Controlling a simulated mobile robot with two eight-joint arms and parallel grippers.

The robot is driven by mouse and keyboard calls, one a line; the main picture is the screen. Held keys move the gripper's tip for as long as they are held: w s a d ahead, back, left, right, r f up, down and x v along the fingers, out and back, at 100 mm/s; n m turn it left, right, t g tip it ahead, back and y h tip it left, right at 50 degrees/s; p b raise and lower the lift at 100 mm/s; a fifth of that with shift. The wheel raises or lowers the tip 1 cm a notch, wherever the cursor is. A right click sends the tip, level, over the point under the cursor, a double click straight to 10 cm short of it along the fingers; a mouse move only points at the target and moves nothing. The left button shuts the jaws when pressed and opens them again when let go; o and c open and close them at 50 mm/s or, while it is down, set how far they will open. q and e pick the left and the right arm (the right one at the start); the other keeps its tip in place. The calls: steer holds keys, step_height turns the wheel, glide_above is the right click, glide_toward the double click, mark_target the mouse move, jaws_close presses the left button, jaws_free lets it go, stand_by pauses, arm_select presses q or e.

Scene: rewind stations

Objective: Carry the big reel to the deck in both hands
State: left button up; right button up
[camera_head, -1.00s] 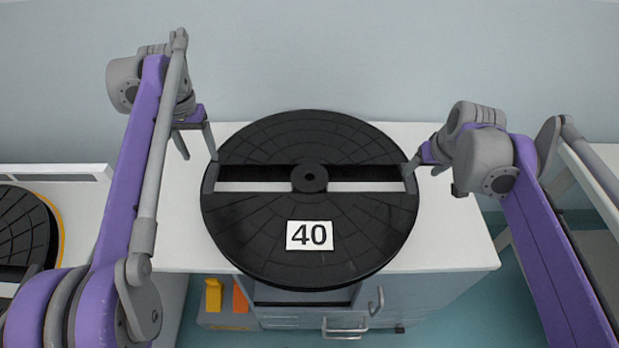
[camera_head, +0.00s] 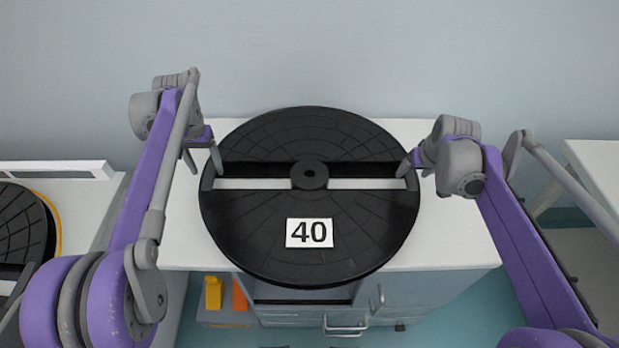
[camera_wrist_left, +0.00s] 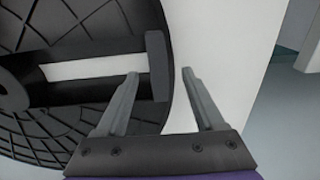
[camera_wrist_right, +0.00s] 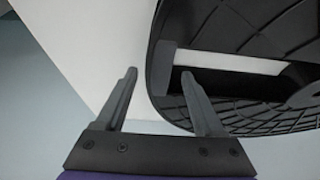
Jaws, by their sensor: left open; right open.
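The big black reel (camera_head: 310,245) lies flat on a white-topped cabinet (camera_head: 455,240), with a white "40" label on its near half and a slotted bar with a hub across its middle. My left gripper (camera_head: 202,158) is open at the reel's left rim; in the left wrist view its fingers (camera_wrist_left: 165,82) lie either side of the rim's end piece (camera_wrist_left: 157,65). My right gripper (camera_head: 412,162) is open at the right rim; in the right wrist view its fingers (camera_wrist_right: 158,75) straddle the rim near the end piece (camera_wrist_right: 164,65). I cannot tell whether either touches.
Another black reel (camera_head: 22,230) with a yellow edge lies on a white surface at the left. A white table (camera_head: 600,165) stands at the right. A yellow item (camera_head: 213,293) and an orange item sit low beside the cabinet's drawers. A plain wall is behind.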

mark_target(209, 174)
arm_select(q)
steer(key=shift+f, duration=1.75)
arm_select(e)
steer(key=shift+x, duration=1.75)
arm_select(q)
jaws_close()
arm_select(e)
jaws_close()
